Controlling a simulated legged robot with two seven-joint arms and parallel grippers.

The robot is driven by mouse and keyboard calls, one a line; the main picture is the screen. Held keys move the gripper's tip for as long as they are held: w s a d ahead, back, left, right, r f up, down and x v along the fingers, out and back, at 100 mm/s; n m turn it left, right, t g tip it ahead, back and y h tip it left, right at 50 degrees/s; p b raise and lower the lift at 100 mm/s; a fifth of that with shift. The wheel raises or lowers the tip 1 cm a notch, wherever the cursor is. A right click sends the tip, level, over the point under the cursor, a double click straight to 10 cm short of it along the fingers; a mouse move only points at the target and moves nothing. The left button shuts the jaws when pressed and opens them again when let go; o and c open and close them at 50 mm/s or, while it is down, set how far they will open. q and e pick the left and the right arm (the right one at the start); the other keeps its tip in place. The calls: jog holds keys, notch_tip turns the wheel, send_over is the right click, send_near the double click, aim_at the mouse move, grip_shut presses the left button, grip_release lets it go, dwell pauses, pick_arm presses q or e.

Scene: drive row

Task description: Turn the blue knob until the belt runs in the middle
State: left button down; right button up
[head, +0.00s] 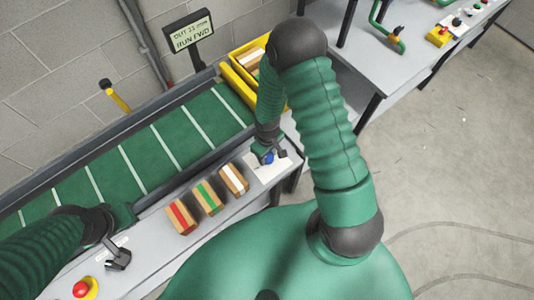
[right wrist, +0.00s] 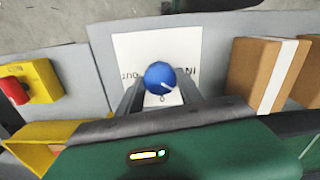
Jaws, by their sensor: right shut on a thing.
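The blue knob (head: 268,158) stands on a white card at the right end of the bench front. My right gripper (right wrist: 160,90) is shut on the knob, one finger on each side. The green belt (head: 140,155) with white cross stripes runs behind it. A dark sign (head: 190,35) seems to read "OUT 22 mm, RUN FWD". My left gripper (head: 118,259) is over the bench at left, away from the knob; its opening is unclear.
Three boxes with red (head: 181,217), green (head: 208,197) and white (head: 234,179) bands stand left of the knob. A red button on yellow (head: 84,288) is near my left gripper. A yellow crate (head: 236,80) is at the belt's far end. Floor at right is open.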

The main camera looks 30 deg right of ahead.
jog(key=o, duration=1.4)
notch_tip(320, 180, up, 17)
jog(key=shift+w+f+p, duration=0.1)
jog(key=shift+p, duration=0.3)
